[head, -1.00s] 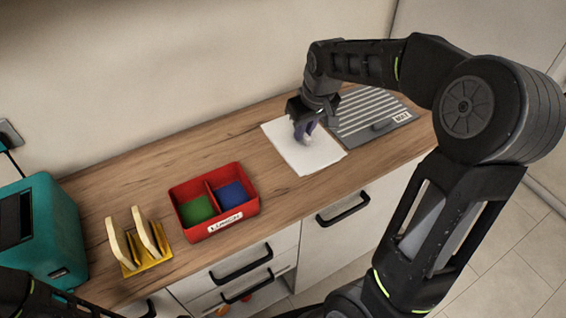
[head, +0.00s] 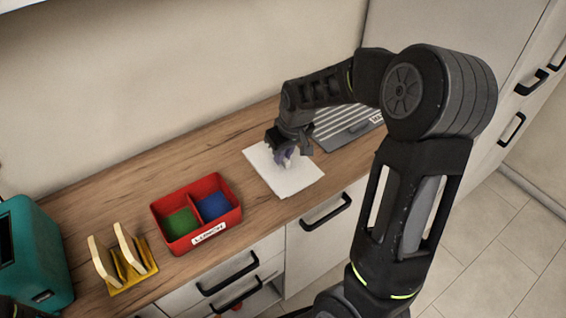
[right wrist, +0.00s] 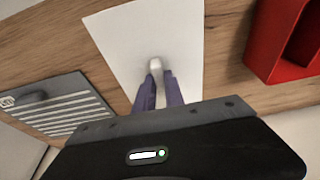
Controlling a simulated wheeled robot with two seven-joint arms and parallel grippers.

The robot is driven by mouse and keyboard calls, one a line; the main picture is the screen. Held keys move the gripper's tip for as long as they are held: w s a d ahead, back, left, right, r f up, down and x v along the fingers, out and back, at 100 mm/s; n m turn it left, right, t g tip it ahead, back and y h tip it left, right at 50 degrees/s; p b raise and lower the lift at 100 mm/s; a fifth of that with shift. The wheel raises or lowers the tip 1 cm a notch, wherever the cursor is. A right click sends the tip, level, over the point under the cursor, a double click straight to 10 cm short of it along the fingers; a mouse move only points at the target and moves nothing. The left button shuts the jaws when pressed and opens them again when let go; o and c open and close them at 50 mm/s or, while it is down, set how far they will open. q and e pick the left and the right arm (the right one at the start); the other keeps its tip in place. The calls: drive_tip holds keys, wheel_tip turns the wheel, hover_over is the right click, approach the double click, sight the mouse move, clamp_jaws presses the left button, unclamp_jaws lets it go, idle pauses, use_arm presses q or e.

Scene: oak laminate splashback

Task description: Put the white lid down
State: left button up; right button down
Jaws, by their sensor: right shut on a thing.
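The white lid (head: 268,161) is a flat white rectangle over the wooden counter, between the red lunch box and the grey ribbed board. It also shows in the right wrist view (right wrist: 128,50), with a small pale knob (right wrist: 155,64) near its middle. My right gripper (head: 286,158) is above the lid, its purple fingers shut on the knob. The fingers also show in the right wrist view (right wrist: 158,86). The frames do not clearly show whether the lid touches the counter. My left gripper is not in view.
The red lunch box (head: 227,219) holds a green piece (head: 180,222) and a blue piece (head: 214,205). The grey ribbed board (head: 345,122) lies right of the lid. A yellow rack (head: 146,273) with bread slices and a teal toaster (head: 38,262) stand at the left.

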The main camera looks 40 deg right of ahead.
sight(283, 164)
drive_tip(key=shift+f, duration=1.8)
drive_tip(key=shift+f, duration=0.2)
drive_tip(key=c, duration=1.4)
unclamp_jaws()
drive_tip(key=shift+c, duration=0.2)
drive_tip(key=shift+r, duration=0.15)
drive_tip(key=shift+r, duration=0.55)
drive_tip(key=v, duration=1.1)
drive_tip(key=shift+b, duration=0.3)
drive_tip(key=shift+s, duration=0.1)
drive_tip(key=shift+s, duration=0.1)
